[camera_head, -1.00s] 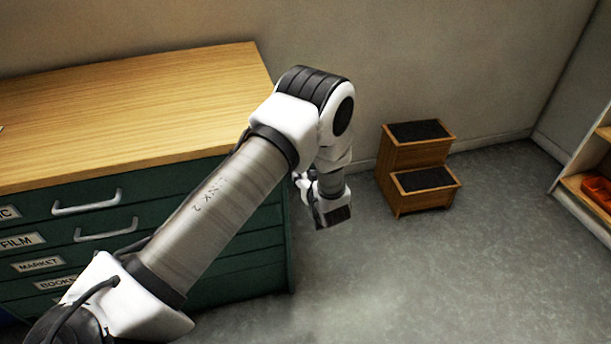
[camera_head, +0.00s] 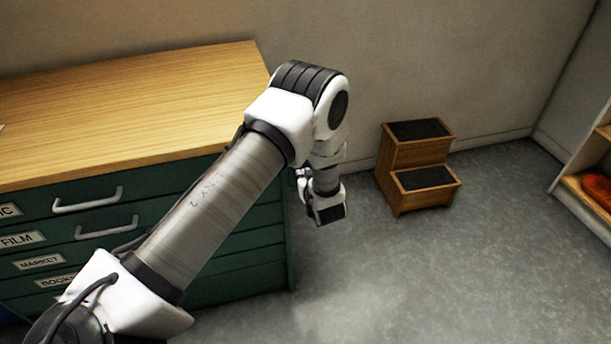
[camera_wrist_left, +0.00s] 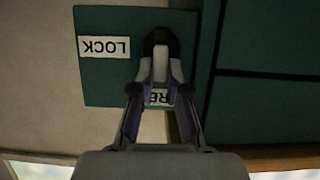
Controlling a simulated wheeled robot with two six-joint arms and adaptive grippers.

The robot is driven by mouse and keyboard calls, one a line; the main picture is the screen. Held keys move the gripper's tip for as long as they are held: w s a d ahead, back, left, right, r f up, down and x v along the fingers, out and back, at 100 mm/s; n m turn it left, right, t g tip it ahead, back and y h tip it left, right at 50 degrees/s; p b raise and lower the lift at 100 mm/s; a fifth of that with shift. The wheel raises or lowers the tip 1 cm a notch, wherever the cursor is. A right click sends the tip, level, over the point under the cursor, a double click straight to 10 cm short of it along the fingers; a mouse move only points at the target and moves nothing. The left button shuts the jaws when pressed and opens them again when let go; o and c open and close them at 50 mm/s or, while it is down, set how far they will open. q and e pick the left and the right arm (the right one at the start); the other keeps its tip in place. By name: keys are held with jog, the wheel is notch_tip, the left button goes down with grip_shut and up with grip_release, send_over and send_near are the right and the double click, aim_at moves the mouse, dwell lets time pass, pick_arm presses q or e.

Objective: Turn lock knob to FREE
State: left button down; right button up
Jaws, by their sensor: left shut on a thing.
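In the left wrist view a green plate (camera_wrist_left: 105,75) carries a white LOCK label (camera_wrist_left: 104,47), seen upside down. A second white label (camera_wrist_left: 159,97), partly hidden by my fingers, shows "RE". My left gripper (camera_wrist_left: 161,72) is shut on the knob. In the head view my left gripper (camera_head: 302,182) is at the right side of the green cabinet (camera_head: 262,255), with its tips and the knob hard to see. My right gripper is not in view.
The cabinet has a wooden top (camera_head: 130,100) and labelled drawers with handles (camera_head: 88,200). A wooden step stool (camera_head: 415,170) stands on the floor to the right. A shelf (camera_head: 590,200) with an orange item is at the far right. The grey floor (camera_head: 450,280) in front is clear.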

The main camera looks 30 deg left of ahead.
pick_arm(q)
jog(key=shift+w+a+r, duration=0.1)
jog(key=c, duration=1.3)
grip_release()
jog(key=shift+o, duration=0.7)
jog(key=shift+w+a+f, duration=0.1)
jog(key=shift+a+f, duration=0.1)
jog(key=shift+f, duration=0.05)
jog(key=v, duration=1.2)
jog(key=shift+d, duration=0.1)
